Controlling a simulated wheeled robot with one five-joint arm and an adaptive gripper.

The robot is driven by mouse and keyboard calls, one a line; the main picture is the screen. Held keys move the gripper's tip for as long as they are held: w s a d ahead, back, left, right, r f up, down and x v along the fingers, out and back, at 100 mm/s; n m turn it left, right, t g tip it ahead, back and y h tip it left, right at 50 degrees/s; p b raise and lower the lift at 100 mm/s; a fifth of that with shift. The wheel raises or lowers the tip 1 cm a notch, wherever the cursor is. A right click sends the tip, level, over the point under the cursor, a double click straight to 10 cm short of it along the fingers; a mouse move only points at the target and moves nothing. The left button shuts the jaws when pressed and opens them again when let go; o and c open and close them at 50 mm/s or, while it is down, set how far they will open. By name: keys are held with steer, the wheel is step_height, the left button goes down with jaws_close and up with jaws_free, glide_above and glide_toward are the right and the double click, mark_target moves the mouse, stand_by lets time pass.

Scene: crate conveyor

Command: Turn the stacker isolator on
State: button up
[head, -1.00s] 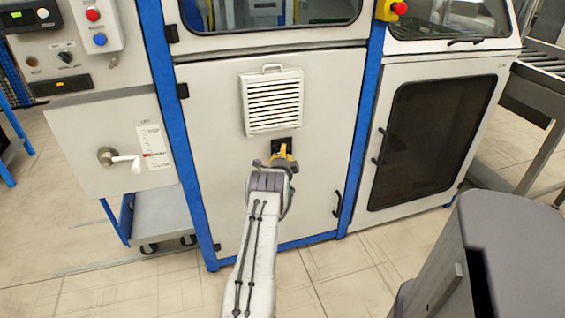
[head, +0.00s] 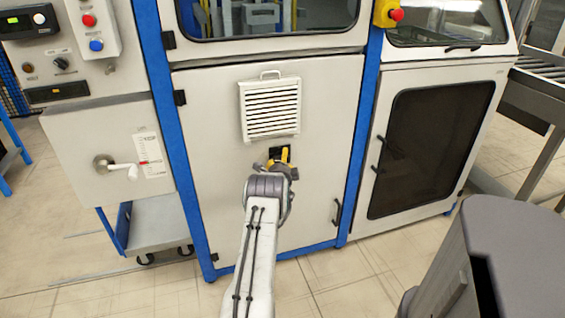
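A small black plate with a yellow part (head: 285,157) sits on the pale cabinet door below the louvred vent. It looks like the isolator, but its markings are too small to read. My gripper (head: 277,163) is at this plate and covers its lower left part. The yellow part stands out at the right of the gripper's end. My wrist hides the fingertips, so I cannot tell whether they are open, shut or touching the yellow part.
A white lever handle (head: 120,169) beside a label is on the left panel. Red and blue buttons (head: 92,32) are above it. A yellow box with a red button (head: 391,14) is at the upper right. The vent (head: 270,107) is just above my gripper.

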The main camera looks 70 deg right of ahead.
steer(key=shift+w+a, duration=0.15)
steer(key=v, duration=1.1)
steer(key=shift+a, duration=0.35)
stand_by(0.5)
